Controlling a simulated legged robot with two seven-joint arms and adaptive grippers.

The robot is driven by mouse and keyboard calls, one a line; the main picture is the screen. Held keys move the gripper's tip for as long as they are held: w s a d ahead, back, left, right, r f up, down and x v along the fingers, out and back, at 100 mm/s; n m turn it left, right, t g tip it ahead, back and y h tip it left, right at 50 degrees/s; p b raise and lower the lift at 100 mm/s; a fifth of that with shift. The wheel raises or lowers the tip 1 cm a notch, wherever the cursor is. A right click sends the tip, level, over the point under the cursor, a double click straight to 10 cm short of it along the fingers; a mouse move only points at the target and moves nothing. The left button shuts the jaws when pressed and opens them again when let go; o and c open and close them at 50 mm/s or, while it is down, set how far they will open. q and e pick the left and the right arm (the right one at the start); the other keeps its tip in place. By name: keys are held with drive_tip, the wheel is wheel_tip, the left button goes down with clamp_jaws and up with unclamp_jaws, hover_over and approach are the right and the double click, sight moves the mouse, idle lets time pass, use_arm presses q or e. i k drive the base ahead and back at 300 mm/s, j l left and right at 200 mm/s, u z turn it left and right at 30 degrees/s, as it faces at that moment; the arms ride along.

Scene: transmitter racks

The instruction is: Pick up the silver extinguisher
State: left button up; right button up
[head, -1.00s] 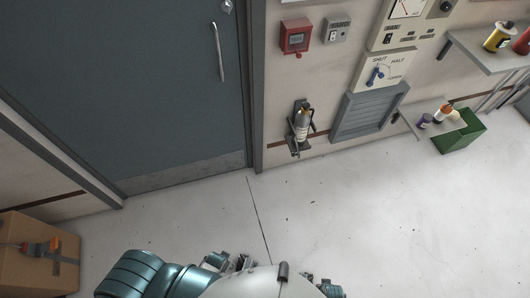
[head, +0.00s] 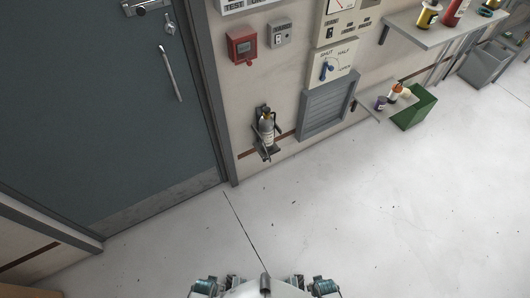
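The silver extinguisher (head: 266,130) sits upright in a dark bracket on the wall, right of the door. It has a pale label and a black top. My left gripper (head: 205,288) and my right gripper (head: 322,287) show only in part at the bottom edge, on either side of my body. Both are well below and apart from the extinguisher. Their fingers are too small and cut off to tell whether they are open or shut.
A grey door (head: 95,110) stands at left. A red alarm box (head: 242,46) and a louvred vent (head: 327,106) are on the wall. A small shelf (head: 372,103) holds bottles above a green bin (head: 414,108). A higher shelf (head: 418,36) is at upper right. The floor ahead is clear.

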sight(267, 124)
drive_tip(key=i+l+u, duration=0.1)
drive_tip(key=i+l, duration=0.4)
drive_tip(key=l, duration=0.2)
drive_tip(key=i+l+u, duration=0.15)
drive_tip(key=i+l, duration=0.15)
drive_tip(key=l, duration=0.1)
